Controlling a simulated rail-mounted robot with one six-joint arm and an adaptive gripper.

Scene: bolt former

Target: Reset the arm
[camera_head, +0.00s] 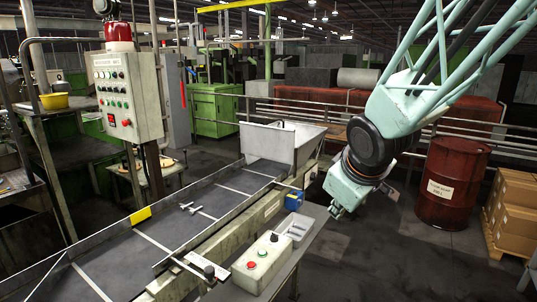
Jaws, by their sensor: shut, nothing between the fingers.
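My arm comes in from the top right, and my gripper (337,209) hangs at its lower end, pointing down. The gripper is small in the picture and appears shut and empty. It is in the air to the right of the conveyor (110,258), near the small side shelf (315,212). It looks apart from everything around it.
A control box with red and green buttons (262,264) and a grey tray (294,229) sit on the shelf. Bolts (189,208) lie on the conveyor. A control panel (125,95) stands left. A red drum (452,183) and boxes (514,210) stand right. Open floor lies between.

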